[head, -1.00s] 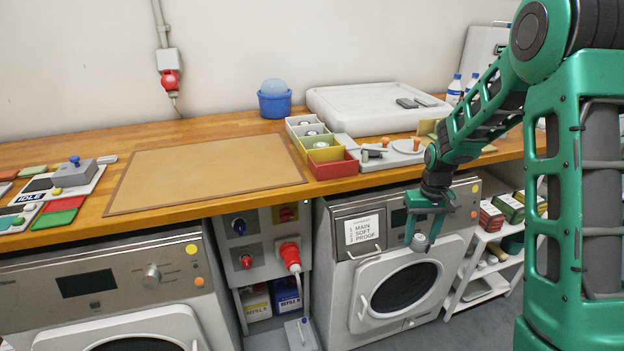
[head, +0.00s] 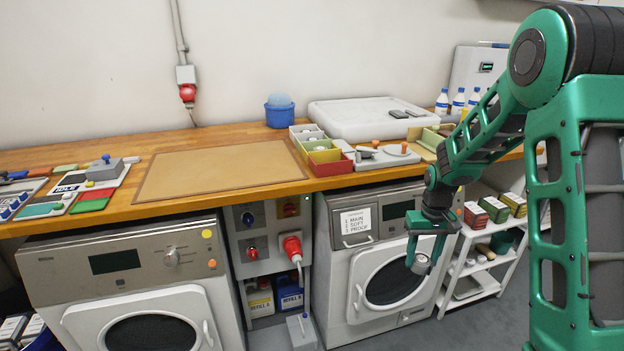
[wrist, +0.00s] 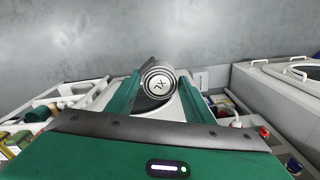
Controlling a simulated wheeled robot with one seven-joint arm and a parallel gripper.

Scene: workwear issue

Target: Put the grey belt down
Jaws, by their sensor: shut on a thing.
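The grey belt (wrist: 158,80) is a tight roll with a pale round end, held between the green fingers in the wrist view. In the head view the rolled belt (head: 421,264) shows small at the fingertips. My gripper (head: 425,258) is shut on it and holds it in the air in front of the right washing machine, below the counter's front edge.
The wooden counter (head: 120,209) carries a bare tan mat (head: 218,170). Several small coloured bins (head: 324,157), a white tray (head: 365,117) and a blue tub (head: 279,113) stand on it. The right washing machine (head: 345,275) and a white shelf (head: 480,265) are close to my gripper.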

